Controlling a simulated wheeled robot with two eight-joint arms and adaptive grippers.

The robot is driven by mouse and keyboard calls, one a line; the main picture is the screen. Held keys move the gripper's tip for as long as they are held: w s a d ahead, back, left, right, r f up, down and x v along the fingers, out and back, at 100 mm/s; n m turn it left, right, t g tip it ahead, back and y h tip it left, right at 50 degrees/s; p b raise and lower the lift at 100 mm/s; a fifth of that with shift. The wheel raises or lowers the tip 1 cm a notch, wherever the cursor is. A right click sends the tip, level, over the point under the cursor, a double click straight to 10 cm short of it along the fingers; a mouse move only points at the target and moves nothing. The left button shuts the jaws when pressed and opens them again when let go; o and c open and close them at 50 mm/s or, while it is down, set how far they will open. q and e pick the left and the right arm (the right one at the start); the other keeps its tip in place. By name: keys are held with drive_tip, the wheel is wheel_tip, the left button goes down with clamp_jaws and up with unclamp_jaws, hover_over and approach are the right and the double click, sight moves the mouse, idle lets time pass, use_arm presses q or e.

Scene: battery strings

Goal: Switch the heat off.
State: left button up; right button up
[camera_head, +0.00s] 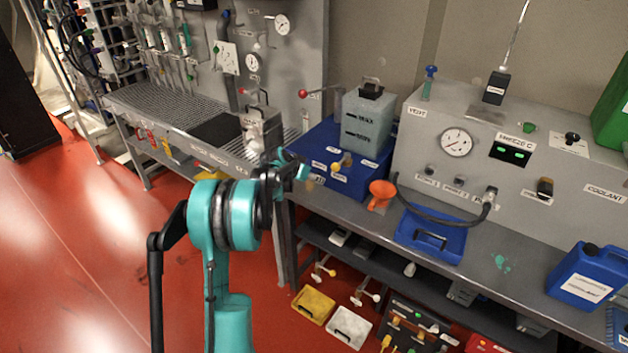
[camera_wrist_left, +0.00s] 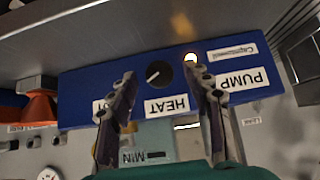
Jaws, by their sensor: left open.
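The blue control box (camera_head: 352,185) stands on the bench under a grey tank, and fills the middle of the left wrist view (camera_wrist_left: 75,90). There a dark round knob (camera_wrist_left: 158,73) with a pale pointer mark sits by the upside-down HEAT label (camera_wrist_left: 167,105). Contact cannot be told. My right gripper is not in view.
An orange funnel (camera_head: 381,193) and a blue tray (camera_head: 432,234) with a dark hose lie to the right. A red-knobbed lever (camera_head: 304,94) sticks out behind. The grated bench (camera_head: 165,105) is to the left.

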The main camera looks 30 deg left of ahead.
use_arm(q)
drive_tip(key=shift+w+d+f, duration=0.1)
drive_tip(key=shift+w+f, duration=0.3)
drive_tip(key=shift+w, duration=0.05)
drive_tip(key=c, duration=1.1)
drive_tip(key=shift+c, duration=0.2)
